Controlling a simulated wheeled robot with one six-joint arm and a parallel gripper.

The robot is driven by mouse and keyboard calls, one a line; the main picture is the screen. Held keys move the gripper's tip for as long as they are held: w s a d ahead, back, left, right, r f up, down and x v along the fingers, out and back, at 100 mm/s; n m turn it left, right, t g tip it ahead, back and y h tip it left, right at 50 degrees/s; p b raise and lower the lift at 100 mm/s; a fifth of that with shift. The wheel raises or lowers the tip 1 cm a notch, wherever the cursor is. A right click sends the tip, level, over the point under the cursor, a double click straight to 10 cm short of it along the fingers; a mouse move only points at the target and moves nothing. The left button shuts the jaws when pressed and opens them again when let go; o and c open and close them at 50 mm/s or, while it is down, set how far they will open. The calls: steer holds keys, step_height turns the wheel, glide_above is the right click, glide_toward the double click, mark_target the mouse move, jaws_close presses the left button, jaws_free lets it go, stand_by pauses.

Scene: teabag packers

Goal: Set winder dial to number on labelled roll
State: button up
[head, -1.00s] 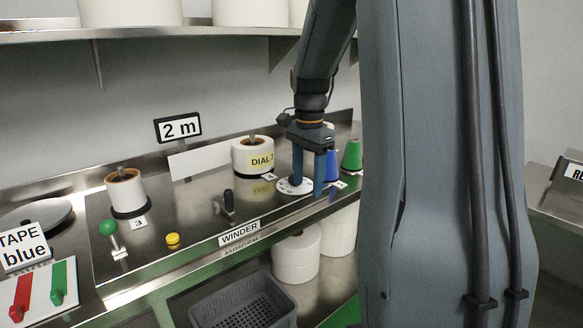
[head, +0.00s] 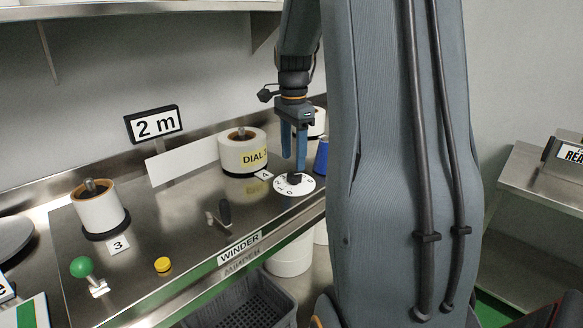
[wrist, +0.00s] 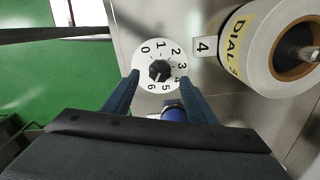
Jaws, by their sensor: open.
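The winder dial (head: 294,184) is a white numbered disc with a black knob (head: 295,178). In the wrist view the dial (wrist: 160,68) shows 0 to 6 around the knob (wrist: 159,70); its pointer seems to face down near 6, though this is small. The labelled roll (head: 238,157) is white with a yellow "DIAL" label, its number turned mostly out of sight. In the wrist view the label (wrist: 234,45) ends in a partial figure that may be a 3. My gripper (head: 294,164) is open and empty, pointing down above the knob. In the wrist view its fingers flank the dial.
A card marked 4 (wrist: 203,46) lies between dial and roll.

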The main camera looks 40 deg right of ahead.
mark_target(293, 175)
steer(key=shift+f+p, duration=0.4)
steer(key=shift+f, duration=2.25)
steer(key=c, duration=1.1)
steer(key=shift+o, duration=0.2)
steer(key=shift+a, duration=0.1)
